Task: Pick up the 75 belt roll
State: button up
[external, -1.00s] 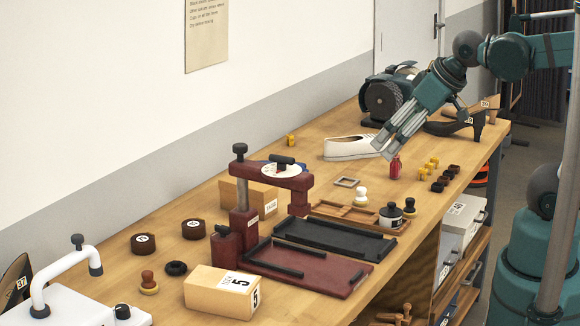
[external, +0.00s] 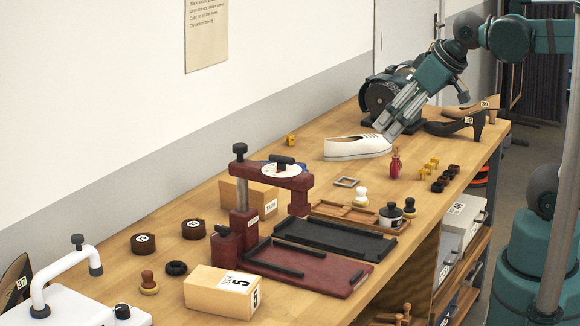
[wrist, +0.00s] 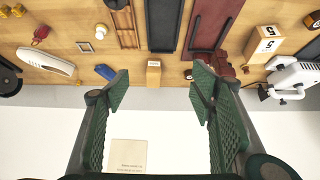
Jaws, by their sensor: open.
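Two dark brown belt rolls lie flat near the wall side of the bench in the external view: the left roll (external: 143,242) and the right roll (external: 193,229). Each has a pale label on top, too small to read, so I cannot tell which is 75. My gripper (external: 388,134) is far from them, up the bench above the white shoe. In the wrist view my gripper (wrist: 160,88) has its fingers spread with nothing between them. A small dark brown thing (wrist: 188,74) beside the right finger may be a roll.
The red press (external: 240,205) and a tan box (external: 262,197) stand right of the rolls. A white machine (external: 75,295) is at left. The wall runs behind.

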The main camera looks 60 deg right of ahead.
jog(key=w+a+r+n+g+p, duration=0.1)
jog(key=w+a+r+n, duration=0.2)
jog(key=w+r, duration=0.3)
jog(key=w+a+r+n+g, duration=0.1)
jog(key=w+a+r+n, duration=0.1)
jog(key=w+r, duration=0.5)
jog(key=n+g+p, duration=0.3)
jog(key=n+g, duration=0.2)
jog(key=n, duration=0.9)
send_over(142, 238)
notch_tip(142, 238, down, 36)
jog(key=shift+s+r, duration=0.1)
jog(key=shift+r, duration=0.15)
jog(key=shift+f, duration=1.3)
